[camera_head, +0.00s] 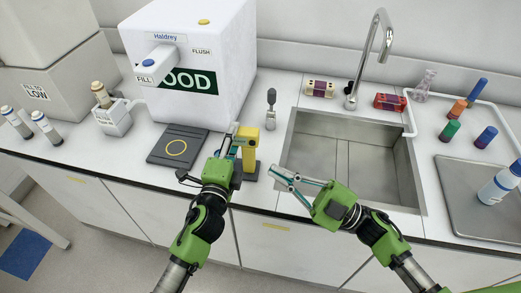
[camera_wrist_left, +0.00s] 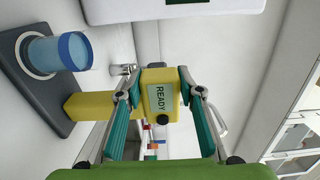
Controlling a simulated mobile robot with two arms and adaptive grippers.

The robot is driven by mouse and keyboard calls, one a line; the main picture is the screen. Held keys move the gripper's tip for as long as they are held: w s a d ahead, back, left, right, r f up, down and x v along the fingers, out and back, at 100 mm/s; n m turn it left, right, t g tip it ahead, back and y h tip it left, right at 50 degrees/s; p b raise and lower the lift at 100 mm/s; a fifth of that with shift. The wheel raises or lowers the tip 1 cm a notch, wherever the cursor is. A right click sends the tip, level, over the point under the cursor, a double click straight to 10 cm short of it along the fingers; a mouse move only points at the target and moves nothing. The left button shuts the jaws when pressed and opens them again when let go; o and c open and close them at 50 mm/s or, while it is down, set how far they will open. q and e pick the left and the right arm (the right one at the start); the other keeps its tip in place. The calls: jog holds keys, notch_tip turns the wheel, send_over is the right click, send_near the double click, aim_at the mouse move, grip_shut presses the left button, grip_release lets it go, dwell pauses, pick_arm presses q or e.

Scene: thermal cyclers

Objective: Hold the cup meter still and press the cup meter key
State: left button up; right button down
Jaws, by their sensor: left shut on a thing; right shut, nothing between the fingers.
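The cup meter (camera_head: 249,146) is a yellow upright device on a dark base near the counter's front edge. In the left wrist view the yellow head of the cup meter (camera_wrist_left: 152,77) has a display reading READY. A small dark round knob (camera_wrist_left: 162,118) sits beside the display; I cannot tell if it is the key. My left gripper (camera_head: 239,141) is shut on the yellow head, one finger on each side. My right gripper (camera_head: 277,173) is shut and empty, right of the meter, apart from it.
A sink (camera_head: 345,160) with a faucet lies to the right. A dark pad with a yellow ring (camera_head: 178,145) lies left of the meter. A large white dispenser (camera_head: 190,60) stands behind. A small grey-handled item (camera_head: 271,108) stands between meter and sink.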

aim_at(252, 143)
jog(key=w+d+f+n+g+h, duration=0.2)
jog(key=d+f+n+h, duration=0.1)
jog(key=n, duration=0.6)
jog(key=shift+w+d+f+h, duration=0.15)
jog(key=shift+d+f+h, duration=0.15)
jog(key=shift+d+f, duration=0.4)
jog(key=shift+d+r, duration=0.1)
jog(key=shift+r, duration=0.1)
jog(key=w+a, duration=0.8)
jog(key=shift+w, duration=0.25)
